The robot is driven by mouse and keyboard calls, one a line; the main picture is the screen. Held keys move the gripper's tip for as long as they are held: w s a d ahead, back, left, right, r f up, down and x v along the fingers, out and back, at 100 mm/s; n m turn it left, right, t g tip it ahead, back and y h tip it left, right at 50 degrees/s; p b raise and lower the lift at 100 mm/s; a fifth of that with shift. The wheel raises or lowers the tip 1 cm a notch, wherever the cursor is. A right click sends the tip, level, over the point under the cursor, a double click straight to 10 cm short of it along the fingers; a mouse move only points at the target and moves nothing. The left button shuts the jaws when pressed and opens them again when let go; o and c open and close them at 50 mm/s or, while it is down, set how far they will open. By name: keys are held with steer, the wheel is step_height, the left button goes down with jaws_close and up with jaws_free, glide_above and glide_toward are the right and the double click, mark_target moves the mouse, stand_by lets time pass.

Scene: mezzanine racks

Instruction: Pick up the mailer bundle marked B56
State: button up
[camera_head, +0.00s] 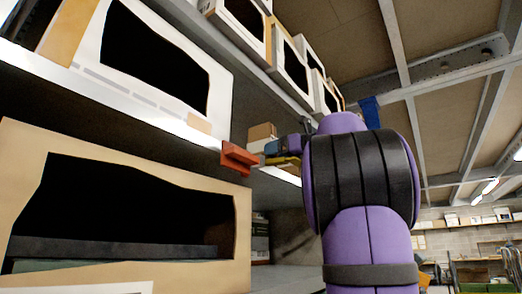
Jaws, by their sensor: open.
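My purple arm with black bands rises on the right and hides much of what lies behind it. Its far end bends left to the shelf edge, where my gripper (276,152) shows small and partly hidden among dark, blue and yellow parts. It is open, and I see nothing held. A small brown box (262,132) shows just behind or beside it on the shelf; I cannot tell whether they touch. No B56 mark can be read, and I cannot pick out the mailer bundle.
A red bracket (238,158) sticks out from the white shelf edge (120,98). A large open-fronted tan bin (243,235) fills the lower left, with flat dark items inside. White bins (215,95) stand on the shelves above. Open floor space with distant racks lies far right.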

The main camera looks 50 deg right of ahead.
mark_target(264, 157)
steer(key=shift+w+a+f, duration=0.1)
steer(key=shift+w, duration=1.25)
steer(key=shift+w+f, duration=0.1)
steer(key=shift+w, duration=1.25)
steer(key=c, duration=1)
steer(key=shift+r, duration=0.15)
steer(key=shift+c, duration=0.2)
